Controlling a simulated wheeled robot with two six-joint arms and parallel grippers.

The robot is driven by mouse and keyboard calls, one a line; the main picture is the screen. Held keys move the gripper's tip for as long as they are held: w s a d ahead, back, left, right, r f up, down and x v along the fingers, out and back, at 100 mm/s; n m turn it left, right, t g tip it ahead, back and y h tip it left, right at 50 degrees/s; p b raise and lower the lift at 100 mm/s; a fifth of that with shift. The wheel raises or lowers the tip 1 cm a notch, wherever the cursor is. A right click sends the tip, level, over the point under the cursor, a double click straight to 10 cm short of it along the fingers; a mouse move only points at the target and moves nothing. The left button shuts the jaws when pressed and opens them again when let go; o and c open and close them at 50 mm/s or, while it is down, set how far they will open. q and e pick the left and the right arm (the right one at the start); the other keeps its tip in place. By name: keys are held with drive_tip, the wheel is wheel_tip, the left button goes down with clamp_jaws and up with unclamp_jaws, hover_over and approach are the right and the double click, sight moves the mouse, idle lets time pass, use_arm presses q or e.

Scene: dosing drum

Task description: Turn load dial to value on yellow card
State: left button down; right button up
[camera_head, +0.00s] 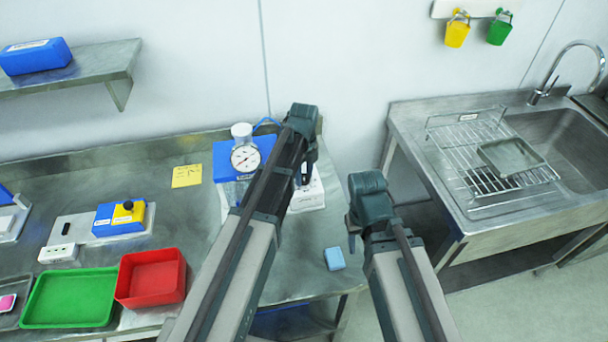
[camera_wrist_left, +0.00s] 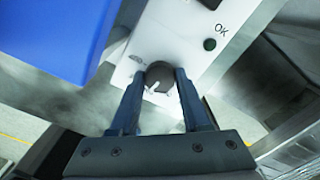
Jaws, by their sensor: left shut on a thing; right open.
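The load dial (camera_wrist_left: 160,74) is a dark round knob with a white pointer on a white panel (camera_wrist_left: 185,40), beside a dark button marked OK (camera_wrist_left: 209,44). In the left wrist view the fingers of my left gripper (camera_wrist_left: 162,82) are shut on the dial from both sides. In the head view my left gripper (camera_head: 306,174) is over the white unit (camera_head: 312,195), and my arm hides the dial. The yellow card (camera_head: 187,176) lies flat on the bench; its writing is too small to read. My right gripper (camera_head: 352,232) is open and empty, right of the bench.
A blue unit with a round gauge (camera_head: 245,158) stands left of my left arm. A red tray (camera_head: 151,278), a green tray (camera_head: 70,298) and a blue-yellow block (camera_head: 122,217) are on the left. A light-blue sponge (camera_head: 334,259) lies near the right edge. A sink (camera_head: 560,150) is at right.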

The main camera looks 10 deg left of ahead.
sight(304, 177)
use_arm(q)
drive_tip(key=m, duration=0.6)
drive_tip(key=shift+m, duration=0.4)
idle(0.4)
drive_tip(key=shift+c, duration=1.8)
unclamp_jaws()
wheel_tip(304, 177, up, 14)
drive_tip(key=p, duration=1.3)
drive_tip(key=shift+p, duration=0.4)
drive_tip(key=shift+f, duration=0.15)
